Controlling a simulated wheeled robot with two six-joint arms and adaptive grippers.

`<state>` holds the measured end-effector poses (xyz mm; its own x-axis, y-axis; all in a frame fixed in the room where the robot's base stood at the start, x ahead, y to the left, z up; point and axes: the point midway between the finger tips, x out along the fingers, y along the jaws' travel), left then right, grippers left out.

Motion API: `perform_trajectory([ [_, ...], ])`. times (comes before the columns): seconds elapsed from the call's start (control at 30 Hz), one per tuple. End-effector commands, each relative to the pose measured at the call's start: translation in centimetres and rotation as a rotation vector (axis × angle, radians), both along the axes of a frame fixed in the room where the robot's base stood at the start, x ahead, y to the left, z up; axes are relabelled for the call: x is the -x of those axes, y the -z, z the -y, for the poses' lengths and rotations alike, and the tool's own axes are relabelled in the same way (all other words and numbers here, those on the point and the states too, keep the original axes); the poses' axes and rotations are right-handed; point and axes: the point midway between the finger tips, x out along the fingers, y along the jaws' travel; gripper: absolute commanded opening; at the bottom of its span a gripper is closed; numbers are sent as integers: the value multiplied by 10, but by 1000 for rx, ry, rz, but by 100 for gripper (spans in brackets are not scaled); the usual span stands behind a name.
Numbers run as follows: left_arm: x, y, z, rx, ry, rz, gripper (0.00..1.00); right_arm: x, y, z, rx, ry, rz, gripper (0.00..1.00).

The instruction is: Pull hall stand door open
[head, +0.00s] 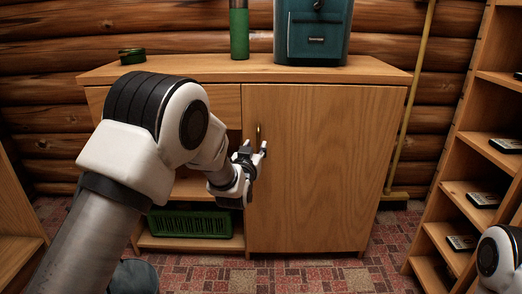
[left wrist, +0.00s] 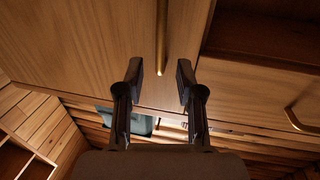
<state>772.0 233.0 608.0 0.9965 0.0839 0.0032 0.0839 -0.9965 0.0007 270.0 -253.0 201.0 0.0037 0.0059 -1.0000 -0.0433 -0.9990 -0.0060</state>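The hall stand (head: 160,66) is a wooden cabinet against the log wall. Its door (head: 315,170) on the right side looks closed. A slim brass handle (head: 258,135) stands upright near the door's left edge. My left gripper (head: 257,150) is at the handle's lower part, in front of the door. In the left wrist view the handle (left wrist: 162,40) lies between the lines of the two fingers, just beyond the fingertips (left wrist: 160,75). The fingers are apart with a clear gap and touch nothing that I can see. My right gripper is not in view; only part of my right arm shows at the lower right.
A green crate (head: 190,222) sits on the lower left shelf. A shelf unit (head: 450,190) with several small devices stands right. Patterned floor before the door is clear.

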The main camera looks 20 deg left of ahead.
Motion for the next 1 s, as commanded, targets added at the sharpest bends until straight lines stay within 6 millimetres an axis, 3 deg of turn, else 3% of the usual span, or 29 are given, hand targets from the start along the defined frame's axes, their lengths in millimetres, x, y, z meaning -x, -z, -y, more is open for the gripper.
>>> perform_trajectory([
  [0.1,-25,5,-2,2,0,2,37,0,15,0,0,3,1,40],
  [0.27,-49,4,-4,1,0,0,37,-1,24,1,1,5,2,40],
  [0.57,-55,2,-5,0,0,-4,37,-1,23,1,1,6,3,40],
  [0.67,-55,2,-5,0,0,-4,5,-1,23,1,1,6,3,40],
  [0.7,-55,2,-5,0,0,-4,0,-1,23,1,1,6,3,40],
  [1.0,-54,1,-5,0,0,-3,0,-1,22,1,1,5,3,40],
])
